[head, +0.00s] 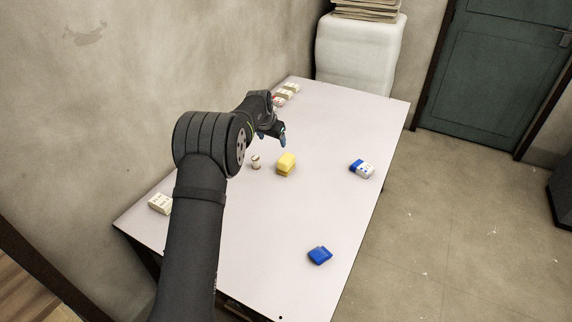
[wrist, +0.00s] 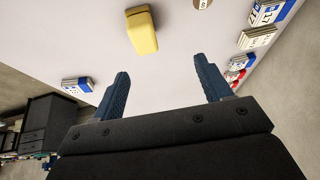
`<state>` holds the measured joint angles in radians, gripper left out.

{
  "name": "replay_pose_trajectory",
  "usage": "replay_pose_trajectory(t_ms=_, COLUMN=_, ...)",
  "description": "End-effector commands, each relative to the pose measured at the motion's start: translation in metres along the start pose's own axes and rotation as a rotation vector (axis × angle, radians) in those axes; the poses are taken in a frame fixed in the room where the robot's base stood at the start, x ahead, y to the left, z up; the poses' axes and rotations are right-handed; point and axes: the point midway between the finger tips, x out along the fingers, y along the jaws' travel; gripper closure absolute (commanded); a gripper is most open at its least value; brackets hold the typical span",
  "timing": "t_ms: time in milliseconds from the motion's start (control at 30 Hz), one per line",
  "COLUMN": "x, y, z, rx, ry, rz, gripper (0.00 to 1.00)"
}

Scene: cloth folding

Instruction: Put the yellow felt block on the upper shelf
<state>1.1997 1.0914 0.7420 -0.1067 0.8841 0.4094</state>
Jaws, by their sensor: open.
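The yellow felt block (head: 286,164) sits near the middle of the white table, and it also shows at the top of the wrist view (wrist: 142,30). My gripper (head: 277,138) is above the table on the far side of the block, apart from it. In the wrist view its two blue fingers (wrist: 162,86) are spread with nothing between them, and the block lies beyond their tips, nearer the left finger. I cannot make out an upper shelf in either view.
The white table (head: 268,262) holds a small round item (head: 256,162) left of the block, a blue-and-white box (head: 362,169) to its right, a blue item (head: 320,255) in front, a pale box (head: 160,203) at left and several boxes (head: 290,89) at the back. A wall borders the left side.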

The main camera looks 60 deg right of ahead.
Motion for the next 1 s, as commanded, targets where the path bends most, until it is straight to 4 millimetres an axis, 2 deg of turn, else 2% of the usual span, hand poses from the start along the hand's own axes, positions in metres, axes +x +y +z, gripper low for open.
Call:
replay_pose_trajectory(t_ms=100, x=0.016, y=-0.031, z=0.016, rx=-0.044, ry=0.060, rz=-0.123, gripper=0.29)
replay_pose_trajectory(t_ms=200, x=0.027, y=-0.054, z=0.028, rx=-0.068, ry=0.143, rz=-0.218, gripper=0.29)
replay_pose_trajectory(t_ms=300, x=0.034, y=-0.069, z=0.039, rx=-0.072, ry=0.238, rz=-0.280, gripper=0.29)
replay_pose_trajectory(t_ms=433, x=0.039, y=-0.074, z=0.052, rx=-0.058, ry=0.370, rz=-0.302, gripper=0.29)
replay_pose_trajectory(t_ms=567, x=0.041, y=-0.062, z=0.065, rx=-0.032, ry=0.506, rz=-0.257, gripper=0.29)
replay_pose_trajectory(t_ms=833, x=0.035, y=-0.005, z=0.101, rx=0.002, ry=0.701, rz=-0.013, gripper=0.29)
replay_pose_trajectory(t_ms=1000, x=0.030, y=0.017, z=0.113, rx=0.003, ry=0.744, rz=0.088, gripper=0.29)
